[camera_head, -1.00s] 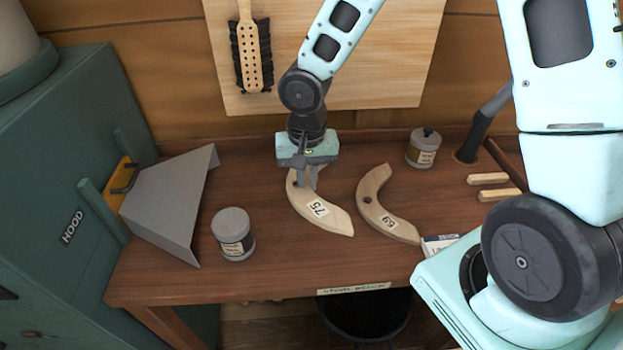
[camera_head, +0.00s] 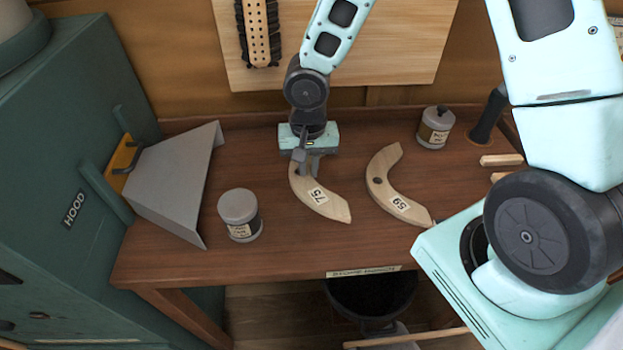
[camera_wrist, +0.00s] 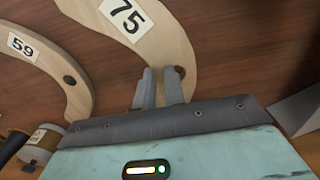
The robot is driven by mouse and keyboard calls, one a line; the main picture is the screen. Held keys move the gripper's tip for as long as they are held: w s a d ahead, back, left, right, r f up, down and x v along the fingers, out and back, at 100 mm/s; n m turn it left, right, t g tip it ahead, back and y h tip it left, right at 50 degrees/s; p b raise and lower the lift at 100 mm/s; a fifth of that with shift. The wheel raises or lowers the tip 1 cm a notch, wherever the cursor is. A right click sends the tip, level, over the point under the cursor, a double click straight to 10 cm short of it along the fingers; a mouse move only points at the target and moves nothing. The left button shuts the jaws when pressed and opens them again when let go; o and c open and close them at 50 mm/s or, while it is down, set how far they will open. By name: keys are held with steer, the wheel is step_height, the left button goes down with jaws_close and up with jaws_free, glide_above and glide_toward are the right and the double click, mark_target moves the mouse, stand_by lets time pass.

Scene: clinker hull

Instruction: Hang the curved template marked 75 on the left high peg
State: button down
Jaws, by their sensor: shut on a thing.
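The curved wooden template marked 75 (camera_head: 330,204) is over the bench, left of a similar one. My gripper (camera_head: 307,172) is shut on its far end, beside a dark hole. The wrist view shows the fingers (camera_wrist: 160,84) at the template's edge near that hole, with the label 75 (camera_wrist: 126,14) above them. I cannot tell whether the template is lifted clear of the bench. The second template, marked 59 (camera_head: 384,188), lies to the right; it also shows in the wrist view (camera_wrist: 62,72). The left high peg is not in view.
A grey jar (camera_head: 240,214) and a grey metal hood (camera_head: 175,180) stand to the left. A second jar (camera_head: 435,127) stands at the back right. The front middle of the bench (camera_head: 290,250) is clear.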

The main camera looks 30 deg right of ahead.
mark_target(309, 172)
steer(key=shift+f, duration=2.05)
steer(key=shift+f+b, duration=0.3)
steer(key=shift+b, duration=0.25)
steer(key=c, duration=1.5)
jaws_free()
steer(key=shift+r, duration=0.1)
steer(key=shift+p, duration=0.3)
